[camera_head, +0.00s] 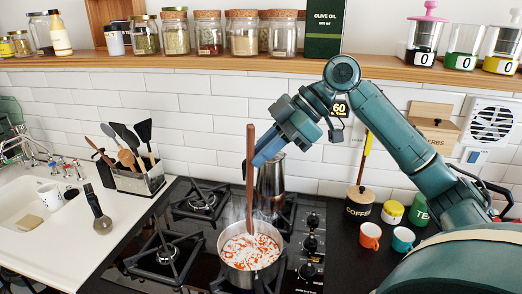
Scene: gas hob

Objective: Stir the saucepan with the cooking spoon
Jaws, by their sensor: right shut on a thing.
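The saucepan (250,262) stands on the front right burner of the gas hob (195,225). It holds a white and orange-red food, and faint steam shows above it. The brown cooking spoon (250,175) stands nearly upright, with its lower end reaching down into the pan; its tip is hidden in the food or behind the rim. My right gripper (256,158) is shut on the spoon's handle, partway up, well above the pan. My left gripper is not in view.
A metal moka pot (270,185) stands behind the spoon. An orange mug (370,236), a teal mug (403,239) and a coffee jar (359,204) are at the right. A jar shelf (200,63) runs above.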

